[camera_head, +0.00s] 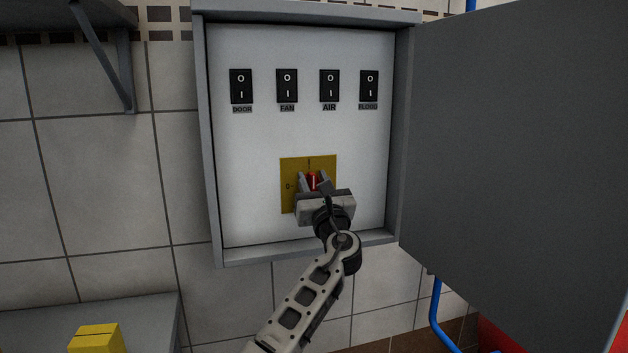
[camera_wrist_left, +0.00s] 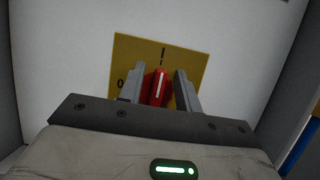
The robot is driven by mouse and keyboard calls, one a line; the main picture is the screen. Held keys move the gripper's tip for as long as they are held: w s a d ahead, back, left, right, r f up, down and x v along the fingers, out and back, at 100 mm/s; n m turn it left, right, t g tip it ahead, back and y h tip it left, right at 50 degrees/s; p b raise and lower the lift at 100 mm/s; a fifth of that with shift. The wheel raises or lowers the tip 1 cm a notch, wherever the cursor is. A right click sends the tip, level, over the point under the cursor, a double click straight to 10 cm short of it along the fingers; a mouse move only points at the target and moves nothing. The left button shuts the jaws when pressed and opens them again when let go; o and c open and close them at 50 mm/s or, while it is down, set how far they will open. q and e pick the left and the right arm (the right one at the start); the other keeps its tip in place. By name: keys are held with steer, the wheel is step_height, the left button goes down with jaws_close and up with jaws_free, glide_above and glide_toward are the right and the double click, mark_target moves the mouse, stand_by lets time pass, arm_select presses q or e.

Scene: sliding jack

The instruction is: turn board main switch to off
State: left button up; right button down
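The board main switch is a red knob (camera_head: 313,181) on a yellow plate (camera_head: 291,168), low in the middle of an open grey panel box. In the left wrist view, the red knob (camera_wrist_left: 158,90) has a white line standing nearly upright, towards the I mark at the top of the yellow plate (camera_wrist_left: 190,53). A 0 mark is at the plate's left. My left gripper (camera_head: 314,178) is at the plate, with one finger on each side of the knob. The fingers are apart, with a narrow gap on the knob's right; contact on its left is unclear. My right gripper is out of view.
Labelled black rocker switches, DOOR (camera_head: 241,87), FAN (camera_head: 287,86), AIR (camera_head: 329,86) and FLOOD (camera_head: 369,86), line the upper panel. The box door (camera_head: 510,150) hangs open at right. A shelf (camera_head: 75,14) is at upper left; a yellow block (camera_head: 98,339) sits at lower left.

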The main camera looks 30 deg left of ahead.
arm_select(q)
jaws_close()
steer(key=shift+f, duration=0.1)
